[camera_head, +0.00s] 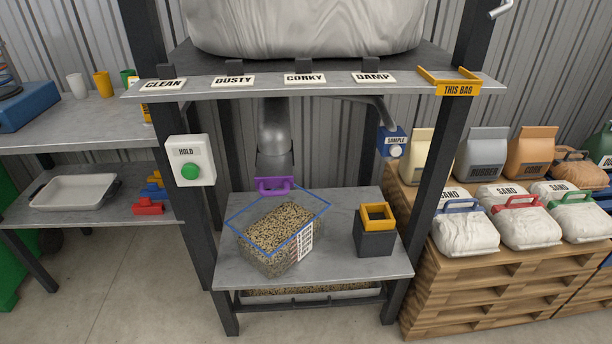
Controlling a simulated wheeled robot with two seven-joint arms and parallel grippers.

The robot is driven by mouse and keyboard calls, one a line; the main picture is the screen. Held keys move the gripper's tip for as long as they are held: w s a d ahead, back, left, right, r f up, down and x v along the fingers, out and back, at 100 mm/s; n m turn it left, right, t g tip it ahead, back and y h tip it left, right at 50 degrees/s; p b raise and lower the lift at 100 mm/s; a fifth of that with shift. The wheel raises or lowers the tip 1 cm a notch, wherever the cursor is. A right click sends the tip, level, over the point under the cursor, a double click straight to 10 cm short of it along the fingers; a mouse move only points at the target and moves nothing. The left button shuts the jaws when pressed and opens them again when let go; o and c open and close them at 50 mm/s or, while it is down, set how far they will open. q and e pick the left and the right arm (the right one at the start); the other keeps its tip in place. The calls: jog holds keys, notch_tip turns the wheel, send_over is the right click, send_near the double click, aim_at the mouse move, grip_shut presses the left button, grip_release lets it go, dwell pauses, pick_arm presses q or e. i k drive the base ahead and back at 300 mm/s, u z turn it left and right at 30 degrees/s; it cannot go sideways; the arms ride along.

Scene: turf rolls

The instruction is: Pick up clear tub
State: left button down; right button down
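The clear tub (301,250) stands on the grey lower shelf of the stand, near its middle. It has a blue rim and a white label with dark print on its right side, and it holds tan, speckled granules. It sits slightly turned, below a grey spout (274,132) with a purple handle (275,186) at its lower end. Neither of my grippers shows in the head view.
A dark box with a yellow top (376,240) stands right of the tub. A HOLD box with a green button (189,162) is on the left post, a blue SAMPLE box (391,142) on the right. Bags on pallets (500,280) stand at right. Bare shelf (330,278) lies in front.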

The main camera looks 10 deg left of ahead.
aim_at(270, 235)
jog(key=k, duration=0.55)
jog(key=u, duration=0.8)
jog(key=i, duration=1.8)
jog(key=u, duration=0.05)
